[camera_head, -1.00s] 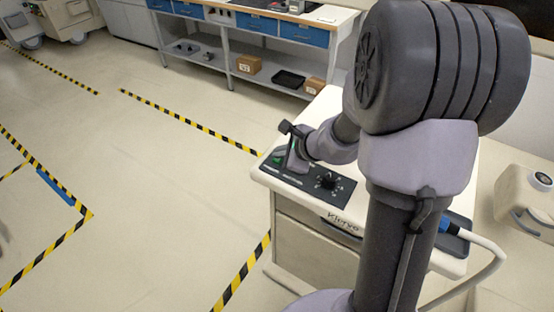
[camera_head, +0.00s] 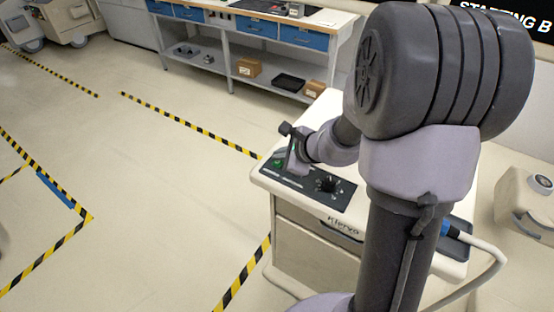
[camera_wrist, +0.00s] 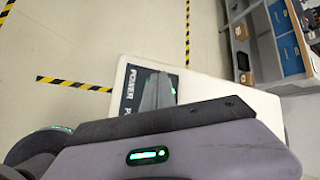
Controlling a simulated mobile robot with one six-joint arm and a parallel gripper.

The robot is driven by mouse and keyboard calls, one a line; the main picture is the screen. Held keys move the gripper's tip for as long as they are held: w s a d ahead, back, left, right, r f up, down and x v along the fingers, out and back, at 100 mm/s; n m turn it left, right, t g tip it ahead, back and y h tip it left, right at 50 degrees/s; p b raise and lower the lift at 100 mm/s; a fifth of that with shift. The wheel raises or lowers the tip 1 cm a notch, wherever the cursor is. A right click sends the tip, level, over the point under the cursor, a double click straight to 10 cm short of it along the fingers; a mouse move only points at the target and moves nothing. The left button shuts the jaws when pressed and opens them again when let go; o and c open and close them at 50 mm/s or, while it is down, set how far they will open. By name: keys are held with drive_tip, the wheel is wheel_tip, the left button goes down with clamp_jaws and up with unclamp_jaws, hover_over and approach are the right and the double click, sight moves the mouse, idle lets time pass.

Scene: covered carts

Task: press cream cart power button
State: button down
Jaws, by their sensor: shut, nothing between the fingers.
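The cream cart (camera_head: 307,108) stands right of centre in the head view, with the name "Klervo" on its front. Its top carries a dark control panel (camera_head: 303,192) with a black knob (camera_head: 327,184). A green-lit power button (camera_head: 278,163) shows at the panel's left end. My gripper (camera_head: 291,168) is shut and empty, pointing down over that end just right of the green spot; I cannot tell whether it touches the panel. In the wrist view the panel (camera_wrist: 130,92) reads "POWER", with a small green glow beside my gripper.
A workbench (camera_head: 225,45) with blue drawers and boxes stands at the back. A smaller cream unit (camera_head: 527,197) stands at the right. A white hose (camera_head: 490,250) hangs at the cart's right side. Black-and-yellow tape marks the clear floor at left.

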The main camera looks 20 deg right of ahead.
sight(280, 163)
drive_tip(key=shift+r, duration=0.35)
wheel_tip(280, 163, up, 6)
drive_tip(key=p, duration=0.4)
drive_tip(key=shift+p, duration=0.3)
